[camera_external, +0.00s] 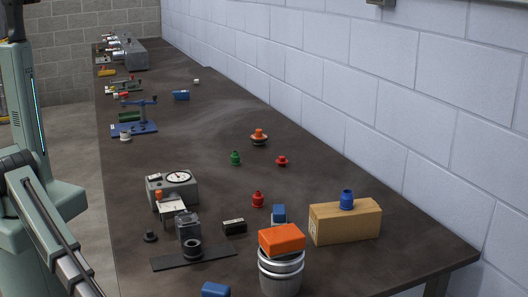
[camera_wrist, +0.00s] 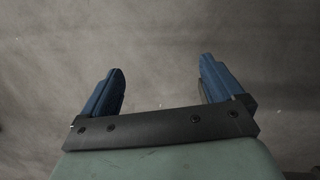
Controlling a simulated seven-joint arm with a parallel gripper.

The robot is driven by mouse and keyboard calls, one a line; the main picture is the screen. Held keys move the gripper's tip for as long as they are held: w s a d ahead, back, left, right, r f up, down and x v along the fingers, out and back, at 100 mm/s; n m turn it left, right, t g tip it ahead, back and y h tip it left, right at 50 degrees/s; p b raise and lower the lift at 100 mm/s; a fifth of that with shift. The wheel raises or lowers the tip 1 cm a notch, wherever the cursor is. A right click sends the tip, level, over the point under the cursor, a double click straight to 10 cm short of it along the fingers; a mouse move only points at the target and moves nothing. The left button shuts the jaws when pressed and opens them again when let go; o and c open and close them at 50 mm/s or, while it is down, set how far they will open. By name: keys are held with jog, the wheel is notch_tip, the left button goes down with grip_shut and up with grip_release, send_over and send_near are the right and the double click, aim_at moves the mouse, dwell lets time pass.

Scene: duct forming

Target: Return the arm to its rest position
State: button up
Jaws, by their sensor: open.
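My gripper (camera_wrist: 161,90) shows in the wrist view with its two blue fingers spread wide apart. It is open, and nothing is between the fingers. Behind the fingers the wrist view shows only a plain grey surface. In the external view, parts of my arm stand at the left edge, beside the long dark table (camera_external: 215,145). My gripper itself cannot be made out in the external view.
The table's near end holds a wooden block (camera_external: 345,224) with a blue part (camera_external: 347,199) on it, a metal can (camera_external: 281,275) topped by an orange block (camera_external: 282,239), and a gauge box (camera_external: 174,188). Green (camera_external: 235,157) and red parts (camera_external: 258,199) stand mid-table. A block wall (camera_external: 400,90) runs along the right.

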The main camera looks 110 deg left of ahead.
jog(key=s+a+f+n+g, duration=0.1)
jog(key=s+a+n, duration=0.1)
jog(key=s+a, duration=0.3)
jog(key=s+a+f+n+g, duration=0.1)
jog(key=s+a, duration=0.3)
jog(key=s, duration=1)
jog(key=s+a+f+n+g, duration=0.1)
jog(key=s+a+n, duration=0.3)
jog(key=s, duration=0.6)
jog(key=shift+a+f+h, duration=0.2)
jog(key=shift+a+h, duration=0.2)
jog(key=shift+a, duration=0.45)
